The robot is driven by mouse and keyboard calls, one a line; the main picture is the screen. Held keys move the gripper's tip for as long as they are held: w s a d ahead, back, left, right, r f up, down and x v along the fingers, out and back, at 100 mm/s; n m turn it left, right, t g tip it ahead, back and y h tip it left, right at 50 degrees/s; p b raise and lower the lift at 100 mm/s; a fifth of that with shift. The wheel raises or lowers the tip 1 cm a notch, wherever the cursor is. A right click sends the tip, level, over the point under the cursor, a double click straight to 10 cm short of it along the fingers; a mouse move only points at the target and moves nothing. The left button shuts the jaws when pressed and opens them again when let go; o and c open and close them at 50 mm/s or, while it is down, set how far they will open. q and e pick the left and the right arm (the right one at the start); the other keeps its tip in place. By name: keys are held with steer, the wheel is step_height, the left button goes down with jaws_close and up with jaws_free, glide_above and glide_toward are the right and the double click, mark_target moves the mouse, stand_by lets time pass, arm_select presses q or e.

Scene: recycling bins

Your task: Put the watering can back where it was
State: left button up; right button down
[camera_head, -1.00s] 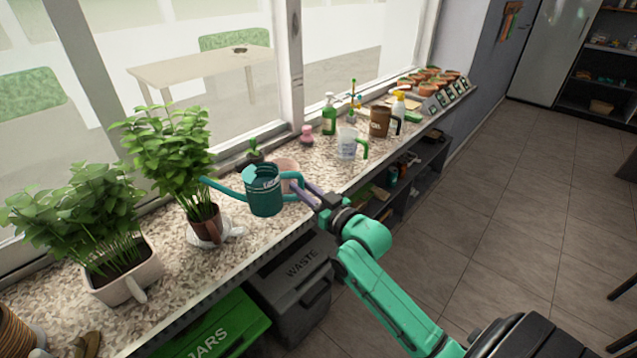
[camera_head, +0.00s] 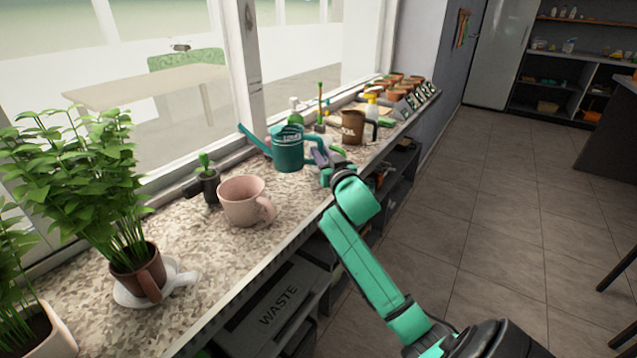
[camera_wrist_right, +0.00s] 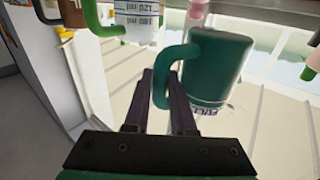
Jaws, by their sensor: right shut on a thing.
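The teal watering can (camera_head: 287,152) is over the speckled windowsill counter, roughly upright, its spout pointing left toward the window. My right gripper (camera_head: 322,158) is shut on its handle from the right side. In the right wrist view the can (camera_wrist_right: 217,65) is large, and its looped handle passes between the fingers of my gripper (camera_wrist_right: 170,100). I cannot tell whether the can's base touches the counter. It hides part of the green bottle and things behind it. My left gripper is not in view.
On the counter (camera_head: 220,262), a pink cup (camera_head: 243,202) and a small dark pot with a sprout (camera_head: 205,186) stand left of the can. A brown mug (camera_head: 353,127) and a yellow-topped spray bottle (camera_head: 371,106) stand beyond. A measuring jug (camera_wrist_right: 137,18) shows in the wrist view. A potted plant (camera_head: 137,262) is nearer.

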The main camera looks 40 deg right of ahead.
step_height(320, 180, down, 7)
steer(key=shift+f+b, duration=0.1)
steer(key=shift+b, duration=0.55)
steer(key=c, duration=0.8)
jaws_free()
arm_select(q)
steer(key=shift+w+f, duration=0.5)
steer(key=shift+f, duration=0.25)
arm_select(e)
steer(key=shift+o, duration=0.2)
steer(key=shift+s, duration=0.1)
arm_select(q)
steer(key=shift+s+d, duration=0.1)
arm_select(e)
steer(key=v, duration=1.2)
